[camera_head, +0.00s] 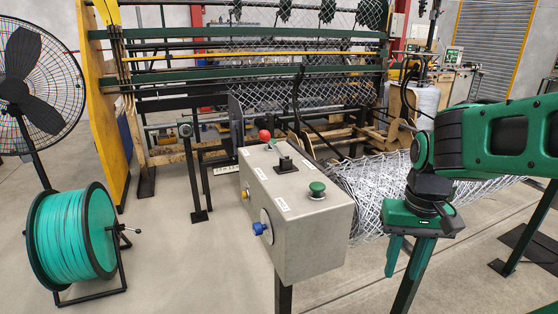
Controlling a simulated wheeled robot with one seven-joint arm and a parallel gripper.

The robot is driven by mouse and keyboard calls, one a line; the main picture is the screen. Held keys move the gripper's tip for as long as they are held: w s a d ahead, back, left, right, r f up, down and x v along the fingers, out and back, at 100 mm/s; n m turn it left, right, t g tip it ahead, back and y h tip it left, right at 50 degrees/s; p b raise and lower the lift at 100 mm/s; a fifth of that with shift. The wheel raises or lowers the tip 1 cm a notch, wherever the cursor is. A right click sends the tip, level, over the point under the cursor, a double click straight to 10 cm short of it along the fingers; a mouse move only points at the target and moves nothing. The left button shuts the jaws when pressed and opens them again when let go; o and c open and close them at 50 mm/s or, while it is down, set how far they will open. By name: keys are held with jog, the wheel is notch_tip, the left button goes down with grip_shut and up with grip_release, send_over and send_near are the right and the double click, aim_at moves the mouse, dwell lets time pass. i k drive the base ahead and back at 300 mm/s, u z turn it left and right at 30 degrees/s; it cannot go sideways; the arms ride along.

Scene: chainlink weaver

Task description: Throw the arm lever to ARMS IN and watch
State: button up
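A grey control box (300,225) stands on a post in the middle of the view. On its top is a lever with a red ball knob (264,135), tilted toward the back left from a black base (285,163). White labels on the box are too small to read, so I cannot tell which side is ARMS IN. My gripper (404,268) hangs to the right of the box, pointing down, with its two green fingers apart and nothing between them. It is clear of the lever.
A green mushroom button (317,189) stands on the box top; a yellow knob (245,194) and a blue knob (262,228) are on its left face. Woven mesh (375,190) lies behind my gripper. A green wire reel (72,235) and a fan (30,85) stand left.

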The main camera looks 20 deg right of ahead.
aim_at(264, 135)
jog(key=u, duration=1.7)
jog(key=i, duration=0.8)
jog(key=z, duration=1.5)
